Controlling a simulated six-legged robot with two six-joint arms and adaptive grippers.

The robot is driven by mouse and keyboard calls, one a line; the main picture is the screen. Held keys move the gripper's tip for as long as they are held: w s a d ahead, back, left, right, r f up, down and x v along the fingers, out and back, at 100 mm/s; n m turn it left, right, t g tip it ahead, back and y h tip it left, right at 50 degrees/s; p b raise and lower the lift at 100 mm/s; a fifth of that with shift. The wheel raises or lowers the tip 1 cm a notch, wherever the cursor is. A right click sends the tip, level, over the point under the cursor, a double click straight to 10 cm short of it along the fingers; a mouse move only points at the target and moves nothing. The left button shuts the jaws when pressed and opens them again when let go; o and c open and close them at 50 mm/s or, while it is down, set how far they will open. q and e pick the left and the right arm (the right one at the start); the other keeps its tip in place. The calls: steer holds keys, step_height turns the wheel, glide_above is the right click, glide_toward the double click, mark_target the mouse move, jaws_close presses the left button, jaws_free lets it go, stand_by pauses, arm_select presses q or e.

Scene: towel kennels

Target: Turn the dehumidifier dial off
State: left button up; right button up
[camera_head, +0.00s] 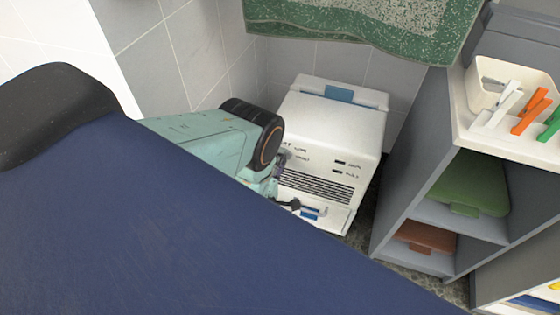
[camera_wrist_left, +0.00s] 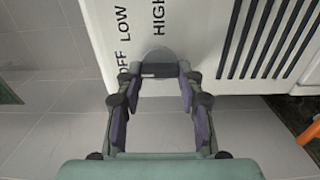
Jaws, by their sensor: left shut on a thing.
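The white dehumidifier (camera_head: 335,118) stands on the floor against the tiled wall, with a blue part on top and a black vent grille in front. In the left wrist view its front panel (camera_wrist_left: 195,25) carries the labels OFF, LOW and HIGH. The grey round dial (camera_wrist_left: 158,54) sits beside these labels, with a dark grip bar across it. My left gripper (camera_wrist_left: 158,74) is shut on the dial, one finger at each side of the bar. In the head view the left gripper (camera_head: 281,180) is at the machine's front left, and the dial is hidden. My right gripper is out of view.
A grey shelf unit (camera_head: 408,165) stands close on the right, with a green folded item (camera_head: 470,183) and a brown one (camera_head: 425,237) inside. A cream tray (camera_head: 490,75) of pegs is on top. A green towel (camera_head: 370,30) hangs above the machine.

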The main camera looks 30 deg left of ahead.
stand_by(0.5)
arm_select(q)
steer(key=o, duration=1.2)
steer(key=shift+c, duration=0.2)
steer(key=v, duration=0.7)
steer(key=shift+s, duration=0.25)
